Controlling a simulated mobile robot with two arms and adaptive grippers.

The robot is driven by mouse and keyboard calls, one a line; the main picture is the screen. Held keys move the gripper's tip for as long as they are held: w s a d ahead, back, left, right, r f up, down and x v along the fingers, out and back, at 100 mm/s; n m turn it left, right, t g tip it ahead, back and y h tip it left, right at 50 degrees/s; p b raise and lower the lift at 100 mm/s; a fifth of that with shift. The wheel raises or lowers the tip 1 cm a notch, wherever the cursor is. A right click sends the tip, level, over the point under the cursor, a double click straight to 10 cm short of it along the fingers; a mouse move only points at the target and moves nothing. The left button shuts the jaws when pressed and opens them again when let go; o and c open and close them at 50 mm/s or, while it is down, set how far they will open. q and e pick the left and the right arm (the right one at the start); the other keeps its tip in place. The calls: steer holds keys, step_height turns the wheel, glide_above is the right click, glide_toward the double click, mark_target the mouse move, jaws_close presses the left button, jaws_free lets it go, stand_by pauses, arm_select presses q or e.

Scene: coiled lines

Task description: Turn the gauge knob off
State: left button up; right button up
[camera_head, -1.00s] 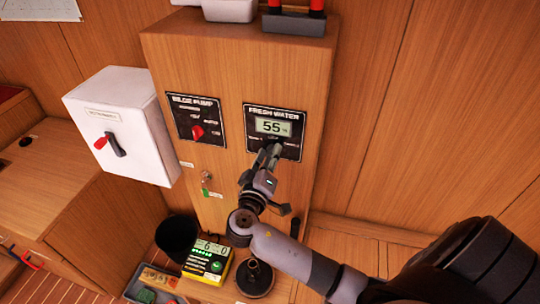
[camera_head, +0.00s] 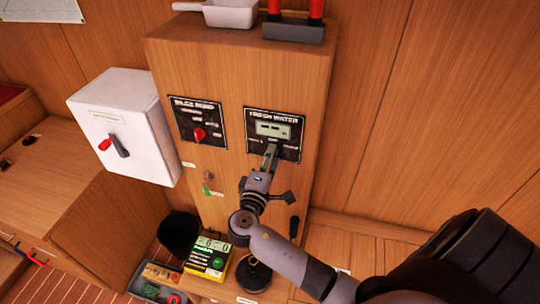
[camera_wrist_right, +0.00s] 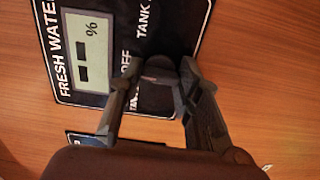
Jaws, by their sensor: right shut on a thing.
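The FRESH WATER gauge panel (camera_head: 290,153) is a black plate on the front of the wooden cabinet. Its display (camera_head: 273,129) shows two dashes; it is also seen in the right wrist view (camera_wrist_right: 85,52) with a % sign. My right gripper (camera_head: 271,151) reaches the panel just below the display. In the right wrist view my right gripper (camera_wrist_right: 160,66) has its fingers on either side of the dark gauge knob (camera_wrist_right: 157,92) and is shut on it. The knob is hidden by the gripper in the head view, and its pointer cannot be made out. My left gripper is not in view.
The BILGE PUMP panel (camera_head: 184,114) with a red knob is left of the gauge. A white switch box (camera_head: 140,155) hangs further left. Below stand a yellow-black device (camera_head: 207,260), a black bin (camera_head: 179,234) and a tray (camera_head: 148,290). The right wall is bare.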

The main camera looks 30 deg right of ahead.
steer(key=shift+n, duration=0.3)
steer(key=o, duration=1.2)
steer(key=shift+c, duration=0.2)
steer(key=shift+s+a, duration=0.1)
steer(key=v, duration=1.1)
steer(key=shift+s+a, duration=0.3)
steer(key=shift+f, duration=0.1)
